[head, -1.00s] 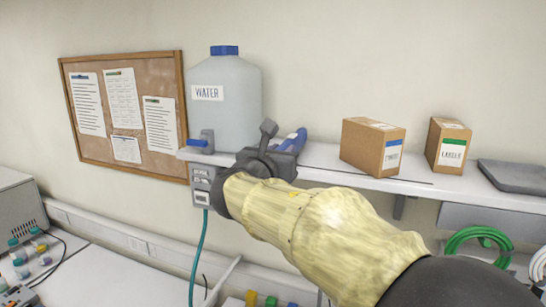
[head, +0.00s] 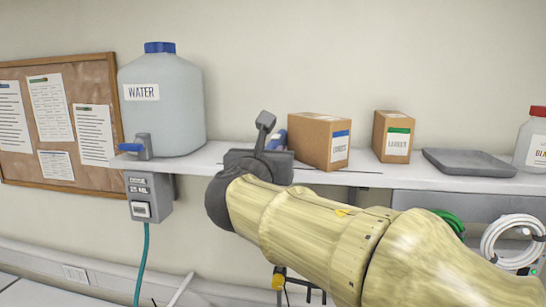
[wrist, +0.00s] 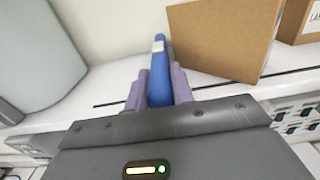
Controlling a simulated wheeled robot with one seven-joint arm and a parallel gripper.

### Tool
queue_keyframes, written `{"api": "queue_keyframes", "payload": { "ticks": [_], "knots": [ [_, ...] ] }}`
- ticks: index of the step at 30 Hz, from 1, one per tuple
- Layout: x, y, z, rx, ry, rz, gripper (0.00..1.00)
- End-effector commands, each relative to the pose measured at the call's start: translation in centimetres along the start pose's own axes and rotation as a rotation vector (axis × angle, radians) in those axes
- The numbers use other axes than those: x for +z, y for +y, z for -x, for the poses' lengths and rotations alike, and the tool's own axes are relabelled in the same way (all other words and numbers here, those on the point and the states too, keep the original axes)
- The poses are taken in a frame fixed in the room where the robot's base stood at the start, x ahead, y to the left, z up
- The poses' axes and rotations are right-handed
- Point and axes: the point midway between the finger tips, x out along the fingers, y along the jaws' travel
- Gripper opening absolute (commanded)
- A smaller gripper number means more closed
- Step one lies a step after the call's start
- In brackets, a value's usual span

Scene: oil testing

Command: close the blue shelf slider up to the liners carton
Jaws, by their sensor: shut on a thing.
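The blue shelf slider (wrist: 158,70) stands up from the white shelf, between my two purple-grey fingers. My gripper (wrist: 158,88) is shut on it. In the head view, only a bit of the blue slider (head: 281,138) shows behind my wrist, just left of the liners carton. The liners carton (head: 310,143) is a brown box with a blue-striped label. In the wrist view, the carton (wrist: 222,38) is close on the slider's right; I cannot tell whether they touch.
A large water jug (head: 162,105) with a tap stands left on the shelf (head: 395,178). Right of the liners carton are a green-striped carton (head: 393,137), a grey tray (head: 468,163) and a red-capped bottle (head: 532,140). A dark slot line runs along the shelf (wrist: 105,103).

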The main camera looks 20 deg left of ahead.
Motion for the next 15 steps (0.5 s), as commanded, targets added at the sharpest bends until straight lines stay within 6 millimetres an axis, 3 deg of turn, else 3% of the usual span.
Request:
{"api": "queue_keyframes", "payload": {
  "ticks": [8, 9, 12, 15],
  "knots": [
    [0.13, -0.11, -0.06, -0.002, -0.002, 0.001, 0.0],
    [0.13, -0.1, -0.06, -0.002, -0.002, 0.001, 0.29],
    [0.11, -0.08, -0.05, -0.001, -0.002, 0.001, 0.45],
    [0.08, -0.05, -0.03, -0.001, -0.001, 0.001, 0.45]
  ]
}}
